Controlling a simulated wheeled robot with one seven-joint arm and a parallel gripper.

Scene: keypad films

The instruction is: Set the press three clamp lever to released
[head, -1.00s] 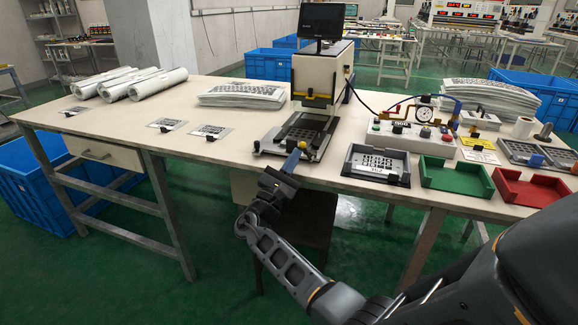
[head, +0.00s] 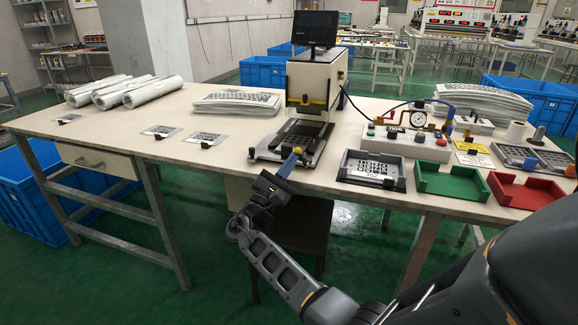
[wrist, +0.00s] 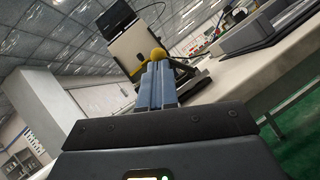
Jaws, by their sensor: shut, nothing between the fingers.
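The press (head: 308,85) stands at the back middle of the bench, with a dark screen on top. Its low dark base (head: 265,153) reaches toward the bench's front edge. A yellow ball knob (head: 298,150), seemingly the clamp lever's end, shows at the front of the base; the rest of the lever is hidden. My gripper (head: 292,158) is shut and empty, its blue fingers pointing up at the knob. In the wrist view the knob (wrist: 158,54) sits just beyond the fingertips (wrist: 158,66); I cannot tell whether they touch.
A black tray with a patterned film (head: 372,168), a green tray (head: 447,180) and a red tray (head: 524,190) line the front right. A control box with a gauge (head: 406,142) stands behind them. Rolls (head: 125,91) and film stacks lie further back.

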